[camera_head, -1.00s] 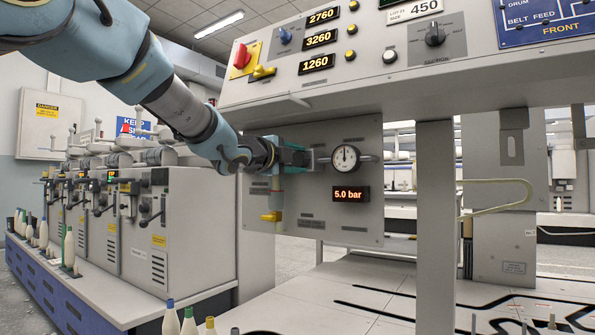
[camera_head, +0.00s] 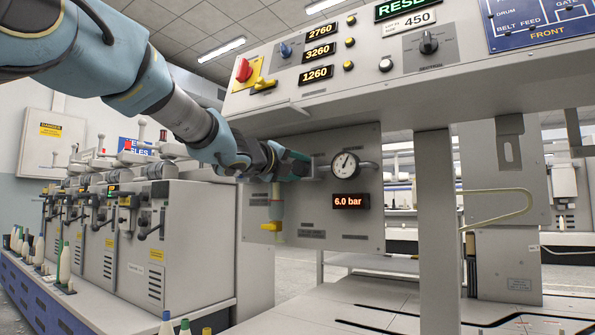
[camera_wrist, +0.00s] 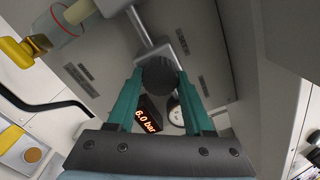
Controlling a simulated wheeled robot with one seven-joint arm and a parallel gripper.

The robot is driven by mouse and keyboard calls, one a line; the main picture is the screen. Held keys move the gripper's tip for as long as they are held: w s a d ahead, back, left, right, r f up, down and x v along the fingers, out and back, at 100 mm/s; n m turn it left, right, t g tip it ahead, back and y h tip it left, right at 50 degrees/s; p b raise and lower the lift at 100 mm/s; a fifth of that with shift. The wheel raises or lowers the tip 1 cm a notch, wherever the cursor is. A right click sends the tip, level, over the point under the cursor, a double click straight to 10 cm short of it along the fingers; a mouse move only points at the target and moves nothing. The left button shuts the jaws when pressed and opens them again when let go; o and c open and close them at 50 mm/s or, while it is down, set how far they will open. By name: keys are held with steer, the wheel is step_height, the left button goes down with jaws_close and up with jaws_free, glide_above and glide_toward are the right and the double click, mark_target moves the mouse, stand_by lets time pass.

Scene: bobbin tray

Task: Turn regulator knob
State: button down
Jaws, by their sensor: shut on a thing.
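The dark ribbed regulator knob (camera_wrist: 160,79) sits between the two green fingers of my gripper (camera_wrist: 161,92) in the wrist view, with the fingers against its sides. In the head view my gripper (camera_head: 295,166) reaches to the panel from the left and hides the knob. A round pressure gauge (camera_head: 345,164) is just right of it, its needle tilted right of upright. The display (camera_head: 351,201) below the gauge reads 6.0 bar, and it shows the same in the wrist view (camera_wrist: 147,120).
A clear bowl with a yellow valve (camera_head: 273,226) hangs below my gripper. The control panel (camera_head: 345,60) overhangs above. A grey post (camera_head: 435,225) stands to the right. Machines with bobbins (camera_head: 135,240) line the left.

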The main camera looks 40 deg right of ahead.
steer(key=shift+f, duration=0.1)
steer(key=shift+c, duration=1.4)
jaws_free()
steer(key=p+v, duration=0.1)
steer(key=v, duration=0.9)
steer(key=shift+a, duration=0.4)
